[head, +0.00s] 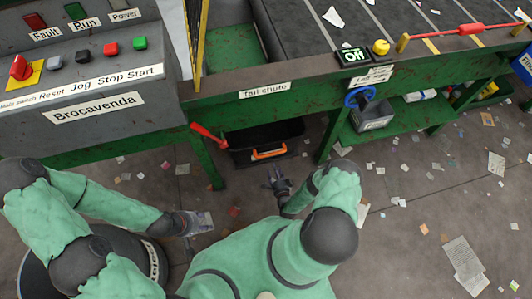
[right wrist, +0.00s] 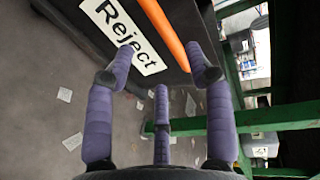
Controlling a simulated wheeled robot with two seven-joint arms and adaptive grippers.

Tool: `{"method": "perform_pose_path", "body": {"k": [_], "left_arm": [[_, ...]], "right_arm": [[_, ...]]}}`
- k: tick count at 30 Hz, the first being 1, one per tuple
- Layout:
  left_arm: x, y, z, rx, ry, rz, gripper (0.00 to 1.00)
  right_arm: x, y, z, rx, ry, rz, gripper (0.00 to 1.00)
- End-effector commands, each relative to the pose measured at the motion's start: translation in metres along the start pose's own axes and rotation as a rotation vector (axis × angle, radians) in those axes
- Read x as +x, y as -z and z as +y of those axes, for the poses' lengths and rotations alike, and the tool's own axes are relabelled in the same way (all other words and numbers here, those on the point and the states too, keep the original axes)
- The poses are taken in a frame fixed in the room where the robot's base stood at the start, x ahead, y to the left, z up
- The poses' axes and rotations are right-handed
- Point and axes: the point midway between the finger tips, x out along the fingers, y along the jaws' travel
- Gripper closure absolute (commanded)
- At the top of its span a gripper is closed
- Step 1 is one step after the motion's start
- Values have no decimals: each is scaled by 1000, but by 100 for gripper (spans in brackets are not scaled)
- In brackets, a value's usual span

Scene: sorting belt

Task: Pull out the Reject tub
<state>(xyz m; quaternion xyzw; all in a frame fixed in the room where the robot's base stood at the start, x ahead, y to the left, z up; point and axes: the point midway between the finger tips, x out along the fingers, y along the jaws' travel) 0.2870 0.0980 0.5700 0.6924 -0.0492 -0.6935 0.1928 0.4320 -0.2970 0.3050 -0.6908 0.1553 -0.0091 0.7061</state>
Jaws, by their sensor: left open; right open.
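The Reject tub (head: 240,157) is a black tub on the floor under the green bench, below the "Tail chute" label. Its orange handle (head: 269,153) is on the front side. In the right wrist view the tub's dark wall (right wrist: 75,12) carries a white "Reject" label (right wrist: 124,36), with the orange handle (right wrist: 166,34) beside it. My right gripper (head: 275,174) is open just in front of the handle; in the right wrist view its fingers (right wrist: 166,62) are spread and hold nothing. My left gripper (head: 197,222) is low over the floor at the left, away from the tub.
A green bench leg (head: 212,165) and a red lever (head: 207,134) stand left of the tub. Another green leg (head: 328,135) and a lower shelf (head: 400,125) are to its right. The grey control panel (head: 80,80) is at left. Paper scraps litter the otherwise clear floor.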

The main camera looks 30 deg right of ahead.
Motion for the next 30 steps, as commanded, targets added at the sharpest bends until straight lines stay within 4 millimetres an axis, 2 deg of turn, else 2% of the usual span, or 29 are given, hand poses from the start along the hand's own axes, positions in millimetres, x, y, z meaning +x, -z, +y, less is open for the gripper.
{"method": "perform_pose_path", "body": {"k": [5,15,21,30], "left_arm": [[4,0,-2,0,0,0,51],[23,1,-8,0,0,0,51],[31,1,-11,0,0,0,51],[34,1,-12,0,0,0,51]], "right_arm": [[13,0,0,2,8,0,46],[72,0,2,0,6,-2,46],[97,0,1,1,5,0,46],[107,0,0,2,3,1,46]]}}
